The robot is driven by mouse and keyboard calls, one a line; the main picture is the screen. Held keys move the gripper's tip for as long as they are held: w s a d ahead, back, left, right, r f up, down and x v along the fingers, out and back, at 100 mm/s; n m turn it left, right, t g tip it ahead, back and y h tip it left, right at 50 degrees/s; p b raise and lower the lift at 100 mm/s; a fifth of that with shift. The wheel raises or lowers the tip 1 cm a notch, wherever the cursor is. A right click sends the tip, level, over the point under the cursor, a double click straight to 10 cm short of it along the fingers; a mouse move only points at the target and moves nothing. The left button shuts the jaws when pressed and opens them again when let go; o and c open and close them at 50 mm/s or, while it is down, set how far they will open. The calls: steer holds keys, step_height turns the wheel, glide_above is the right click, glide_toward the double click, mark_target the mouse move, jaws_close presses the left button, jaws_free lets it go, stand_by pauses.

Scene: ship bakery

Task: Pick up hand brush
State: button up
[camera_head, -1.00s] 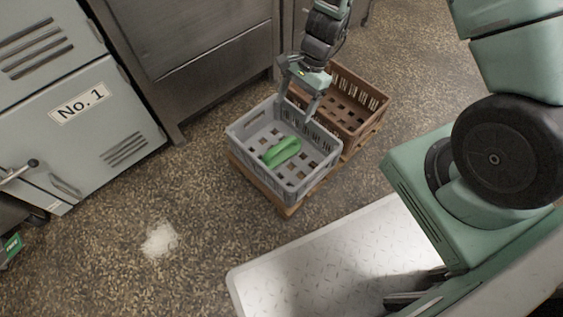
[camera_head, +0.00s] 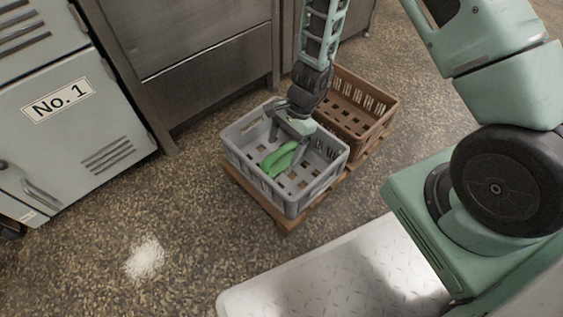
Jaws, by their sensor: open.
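The green hand brush (camera_head: 275,162) lies in the grey crate (camera_head: 247,162), toward its left side. My gripper (camera_head: 285,150) reaches down into the grey crate from above. Its fingers are apart, one to the left and one to the right, close over the brush's upper part. I cannot tell whether the fingers touch the brush. Part of the brush is hidden by my gripper.
A brown crate (camera_head: 375,92) stands behind the grey one; both rest on a wooden pallet (camera_head: 287,224). A metal cabinet (camera_head: 215,75) stands close behind. A locker marked No. 1 (camera_head: 60,125) is at left. White powder (camera_head: 145,258) lies on open floor.

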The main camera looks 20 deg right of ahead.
mark_target(280, 157)
steer(key=shift+w+d+b+x, duration=0.1)
steer(key=shift+w+b+x, duration=0.05)
steer(key=shift+b+x, duration=1.15)
steer(key=shift+w+d+b+x, duration=0.15)
steer(key=shift+b+x, duration=0.9)
steer(key=shift+x, duration=0.3)
steer(key=shift+f, duration=0.1)
steer(key=c, duration=1.1)
